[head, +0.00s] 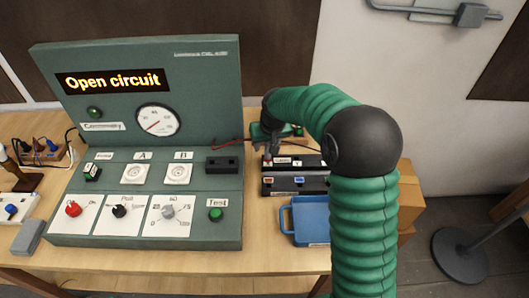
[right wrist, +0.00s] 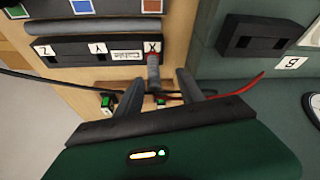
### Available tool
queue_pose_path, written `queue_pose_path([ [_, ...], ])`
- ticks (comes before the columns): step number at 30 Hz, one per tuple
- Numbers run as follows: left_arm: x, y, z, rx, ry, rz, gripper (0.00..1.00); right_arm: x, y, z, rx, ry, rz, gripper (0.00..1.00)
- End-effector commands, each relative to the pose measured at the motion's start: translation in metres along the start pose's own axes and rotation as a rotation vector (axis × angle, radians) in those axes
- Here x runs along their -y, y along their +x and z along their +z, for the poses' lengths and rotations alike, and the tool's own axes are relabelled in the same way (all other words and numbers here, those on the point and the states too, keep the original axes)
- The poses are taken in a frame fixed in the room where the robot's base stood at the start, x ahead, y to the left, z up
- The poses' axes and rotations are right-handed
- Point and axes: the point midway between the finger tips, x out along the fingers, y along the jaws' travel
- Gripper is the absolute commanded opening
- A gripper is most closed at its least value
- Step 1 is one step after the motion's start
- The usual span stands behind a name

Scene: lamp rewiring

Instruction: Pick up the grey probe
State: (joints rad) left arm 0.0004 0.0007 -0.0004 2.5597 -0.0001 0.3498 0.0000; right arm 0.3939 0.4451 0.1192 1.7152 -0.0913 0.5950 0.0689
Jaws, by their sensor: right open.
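The grey probe (right wrist: 153,74) shows in the right wrist view, at the black holder block beside the label X. It has a red part at its holder end. My right gripper (right wrist: 161,88) is open, with one dark finger on each side of the probe's line; the probe lies nearer the left finger. I cannot tell whether a finger touches it. In the head view my right gripper (head: 268,147) hangs over the left end of the black holder block (head: 307,161), and the probe is mostly hidden there. My left gripper is not in view.
The green test panel (head: 200,85) reads "Open circuit" and stands just left of my gripper. A blue tray (head: 311,222) lies in front of the holder. Red and black leads (right wrist: 235,90) run near my fingers. A cardboard box (head: 409,188) stands at the right.

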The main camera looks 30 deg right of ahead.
Motion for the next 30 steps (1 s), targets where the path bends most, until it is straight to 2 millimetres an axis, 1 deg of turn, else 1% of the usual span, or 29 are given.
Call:
queue_pose_path([
  [5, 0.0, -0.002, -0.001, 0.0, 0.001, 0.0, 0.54, -0.002, 0.018, 0.002, -0.001, 0.002, 0.0, 0.45],
  [9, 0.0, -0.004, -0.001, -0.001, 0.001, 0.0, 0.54, -0.002, 0.044, 0.001, 0.0, 0.0, 0.001, 0.45],
  [12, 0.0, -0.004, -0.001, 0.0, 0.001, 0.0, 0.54, 0.0, 0.055, 0.0, -0.002, 0.0, 0.002, 0.45],
  [18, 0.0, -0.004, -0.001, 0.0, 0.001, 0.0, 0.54, -0.001, 0.057, 0.0, -0.003, 0.0, 0.002, 0.45],
  [19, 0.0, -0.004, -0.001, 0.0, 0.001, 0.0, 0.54, -0.002, 0.057, 0.0, -0.003, 0.001, 0.002, 0.43],
  [27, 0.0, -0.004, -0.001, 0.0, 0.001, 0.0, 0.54, -0.002, 0.057, 0.0, -0.003, 0.001, 0.001, 0.08],
  [29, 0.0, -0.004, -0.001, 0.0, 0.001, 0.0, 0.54, -0.002, 0.057, 0.0, -0.003, 0.001, 0.002, 0.0],
  [30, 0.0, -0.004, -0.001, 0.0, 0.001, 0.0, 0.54, -0.002, 0.058, 0.0, -0.002, 0.001, 0.002, 0.0],
])
